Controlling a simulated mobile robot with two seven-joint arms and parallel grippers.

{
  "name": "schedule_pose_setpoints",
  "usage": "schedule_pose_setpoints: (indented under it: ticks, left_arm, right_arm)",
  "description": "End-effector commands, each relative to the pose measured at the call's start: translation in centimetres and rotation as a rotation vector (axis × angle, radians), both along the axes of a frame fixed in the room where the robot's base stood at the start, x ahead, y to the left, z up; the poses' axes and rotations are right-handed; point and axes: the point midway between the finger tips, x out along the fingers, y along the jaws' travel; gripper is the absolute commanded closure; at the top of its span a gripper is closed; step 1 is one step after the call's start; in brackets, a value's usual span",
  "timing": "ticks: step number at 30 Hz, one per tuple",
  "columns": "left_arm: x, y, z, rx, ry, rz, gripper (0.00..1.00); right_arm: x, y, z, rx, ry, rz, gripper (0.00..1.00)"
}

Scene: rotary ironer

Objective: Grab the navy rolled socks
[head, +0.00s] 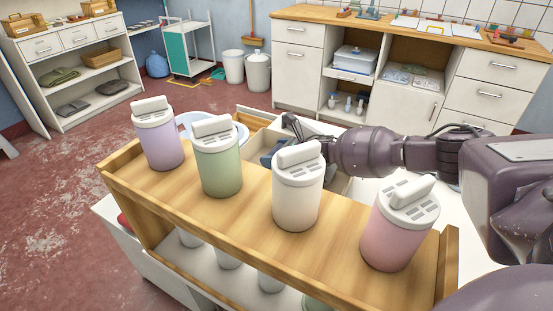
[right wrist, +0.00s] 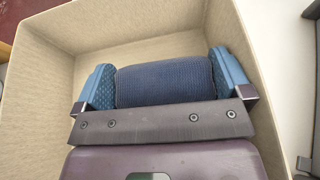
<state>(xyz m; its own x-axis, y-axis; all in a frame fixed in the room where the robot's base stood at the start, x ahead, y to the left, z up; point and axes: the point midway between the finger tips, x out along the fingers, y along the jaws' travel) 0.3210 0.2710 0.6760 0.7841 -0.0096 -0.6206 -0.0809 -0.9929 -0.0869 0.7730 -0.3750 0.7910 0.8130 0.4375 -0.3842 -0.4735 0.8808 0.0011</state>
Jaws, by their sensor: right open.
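The navy rolled socks (right wrist: 165,86) lie in a beige open box (right wrist: 60,75) in the right wrist view. My right gripper (right wrist: 164,79) is open, with one blue-padded finger on each side of the socks. Whether the pads touch the socks I cannot tell. In the head view my right gripper (head: 278,147) reaches in behind the white canister (head: 298,195), which hides part of it. The socks cannot be made out there. My left gripper is not in view.
A wooden shelf top (head: 250,222) in front holds the white canister, a lilac canister (head: 160,140), a green canister (head: 218,163) and a pink canister (head: 393,232), close to my right arm. White cabinets (head: 298,62) stand behind. Red floor at left is free.

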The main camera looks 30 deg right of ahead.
Motion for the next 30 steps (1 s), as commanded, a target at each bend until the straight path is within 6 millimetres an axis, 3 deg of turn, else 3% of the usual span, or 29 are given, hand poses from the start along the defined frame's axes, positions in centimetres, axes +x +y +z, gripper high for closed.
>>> schedule_pose_setpoints:
  ticks: [9, 15, 23, 30]
  left_arm:
    - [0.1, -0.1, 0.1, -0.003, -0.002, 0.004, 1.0]
    - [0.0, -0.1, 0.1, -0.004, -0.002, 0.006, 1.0]
    - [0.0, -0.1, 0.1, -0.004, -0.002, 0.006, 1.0]
    - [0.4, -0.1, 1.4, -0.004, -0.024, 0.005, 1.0]
  right_arm:
    - [0.3, 0.1, 0.0, -0.001, -0.001, -0.001, 0.05]
    - [0.3, 0.1, 0.0, 0.0, -0.001, 0.0, 0.33]
    - [0.3, 0.1, 0.3, -0.001, -0.003, 0.0, 0.33]
    - [0.4, 0.1, 3.8, -0.002, -0.011, 0.002, 0.33]
